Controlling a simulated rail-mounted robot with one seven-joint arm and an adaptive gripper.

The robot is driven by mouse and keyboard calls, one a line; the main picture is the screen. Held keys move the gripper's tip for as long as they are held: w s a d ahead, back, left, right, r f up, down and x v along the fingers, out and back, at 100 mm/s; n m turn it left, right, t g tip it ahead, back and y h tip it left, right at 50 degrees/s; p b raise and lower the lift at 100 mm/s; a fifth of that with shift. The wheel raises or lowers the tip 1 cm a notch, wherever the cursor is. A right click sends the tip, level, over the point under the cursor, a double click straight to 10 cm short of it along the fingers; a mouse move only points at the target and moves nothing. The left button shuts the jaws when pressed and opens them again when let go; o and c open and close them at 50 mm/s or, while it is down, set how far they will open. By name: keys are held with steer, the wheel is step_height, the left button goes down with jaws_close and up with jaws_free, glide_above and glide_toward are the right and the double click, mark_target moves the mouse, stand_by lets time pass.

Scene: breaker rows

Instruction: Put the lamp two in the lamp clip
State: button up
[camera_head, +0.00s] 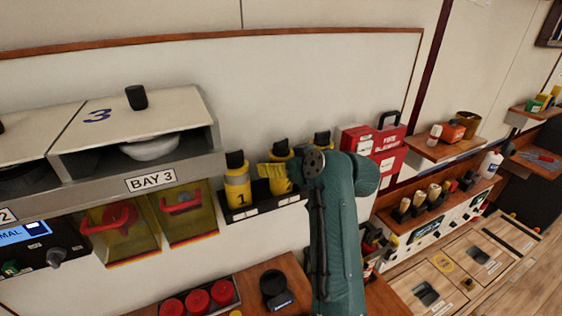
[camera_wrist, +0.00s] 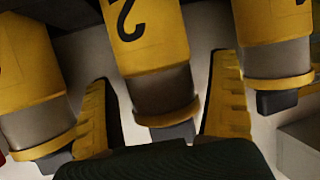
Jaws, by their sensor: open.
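Lamp two (camera_head: 287,186) is a yellow cylinder with a grey band, a black top and a black "2". It stands in the dark rack (camera_head: 240,213) on the wall, between lamp one (camera_head: 238,183) and lamp three (camera_head: 322,138). My gripper (camera_head: 272,170) is at lamp two and partly hides it. In the wrist view, lamp two (camera_wrist: 142,45) appears between the two yellow fingers of my open gripper (camera_wrist: 162,80), with gaps showing on both sides. A black round holder (camera_head: 275,287) sits on the wooden shelf below; I cannot tell whether it is the lamp clip.
The red fire blanket box (camera_head: 378,147) is on the wall right of the lamps. The bay 3 cabinet (camera_head: 150,180) is at the left, with red switches under yellow covers. Red round caps (camera_head: 197,299) sit in a tray below. Neighbouring lamps stand close to my fingers.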

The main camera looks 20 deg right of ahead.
steer(key=shift+r, duration=0.15)
steer(key=b+v, duration=0.5)
steer(key=v, duration=0.7)
steer(key=s+a+m+t+h, duration=0.15)
steer(key=s+a+t, duration=0.3)
steer(key=a, duration=0.65)
steer(key=s+a+r+m+t+h+p, duration=0.1)
steer(key=s+a+r+t, duration=0.1)
steer(key=s, duration=0.4)
steer(key=s+a+r+t+h, duration=0.1)
steer(key=s+a+r+t, duration=0.1)
steer(key=s, duration=0.5)
steer(key=shift+s+a+r+m+t+p, duration=0.25)
steer(key=shift+a+r+m+t+p, duration=0.1)
steer(key=shift+a+r, duration=0.6)
steer(key=shift+h, duration=0.25)
